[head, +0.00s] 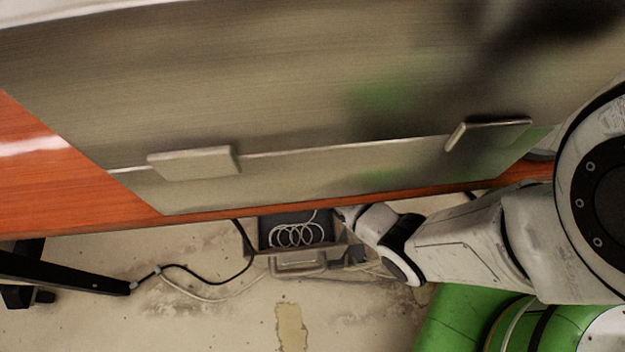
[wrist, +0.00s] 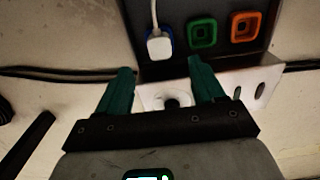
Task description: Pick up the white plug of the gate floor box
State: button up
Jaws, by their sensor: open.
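The white plug (wrist: 159,46) sits in a blue-rimmed socket of the dark floor box panel (wrist: 182,14) in the wrist view. Its white cord runs up out of the picture. My gripper (wrist: 160,66) is open, its two green fingers spread, with nothing held. The fingertips lie below the plug in the picture and appear apart from it. In the head view a box with a dark inside (head: 265,232) and a coiled white cord (head: 297,236) stands on the floor below the table edge. The table hides my gripper's tips there, and I cannot make out the plug.
A green socket (wrist: 202,33) and an orange socket (wrist: 246,27) sit right of the plug. A pale plate (wrist: 265,92) with dark openings lies below the panel. Black cables (wrist: 55,73) run beside it. The orange-brown table (head: 75,195) overhangs the floor box.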

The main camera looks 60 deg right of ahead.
notch_tip(320, 180, down, 8)
jog(key=b, duration=0.4)
jog(key=shift+r, duration=0.15)
jog(key=shift+c, duration=0.2)
jog(key=c, duration=1.1)
jog(key=shift+r, duration=0.2)
